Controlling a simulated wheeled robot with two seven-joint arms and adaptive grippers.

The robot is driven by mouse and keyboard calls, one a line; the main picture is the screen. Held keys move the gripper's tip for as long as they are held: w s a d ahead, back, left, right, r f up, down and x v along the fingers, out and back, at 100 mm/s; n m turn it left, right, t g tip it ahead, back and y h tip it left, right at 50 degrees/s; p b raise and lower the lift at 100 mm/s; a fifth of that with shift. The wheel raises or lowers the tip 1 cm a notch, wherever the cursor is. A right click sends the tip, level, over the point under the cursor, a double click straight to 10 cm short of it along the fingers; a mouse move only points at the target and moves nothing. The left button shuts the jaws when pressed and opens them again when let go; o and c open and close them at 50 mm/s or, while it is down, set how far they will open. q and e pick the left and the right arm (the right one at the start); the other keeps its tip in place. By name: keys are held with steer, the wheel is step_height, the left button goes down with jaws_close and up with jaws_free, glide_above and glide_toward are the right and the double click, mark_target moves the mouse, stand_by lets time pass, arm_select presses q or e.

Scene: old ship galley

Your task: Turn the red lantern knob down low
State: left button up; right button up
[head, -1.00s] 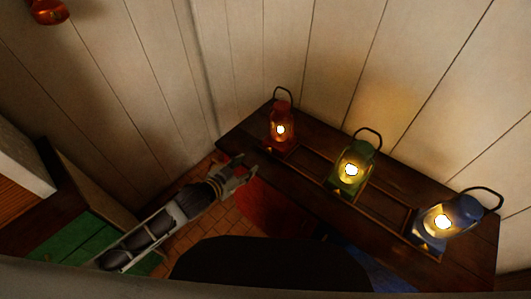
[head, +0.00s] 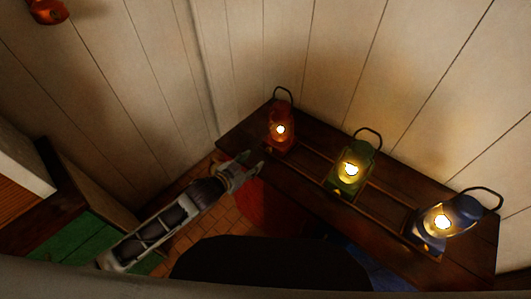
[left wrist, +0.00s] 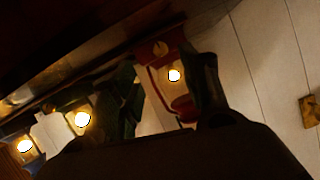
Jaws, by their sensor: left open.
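The red lantern (head: 281,141) stands lit at the far left end of the dark wooden table, its handle up. My left gripper (head: 254,161) is open and empty, just in front of and left of the red lantern, near the table's edge. In the left wrist view the red lantern (left wrist: 183,108) shows tilted between the two dark fingers, its flame bright. My right gripper is not in view.
A green lantern (head: 348,178) and a blue lantern (head: 436,222), both lit, stand farther right along the table (head: 310,205). A plank wall rises behind. A copper-red object (head: 47,11) hangs at upper left. A green-topped cabinet (head: 75,243) stands at lower left.

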mark_target(268, 151)
arm_select(q)
steer(key=shift+x, duration=5.15)
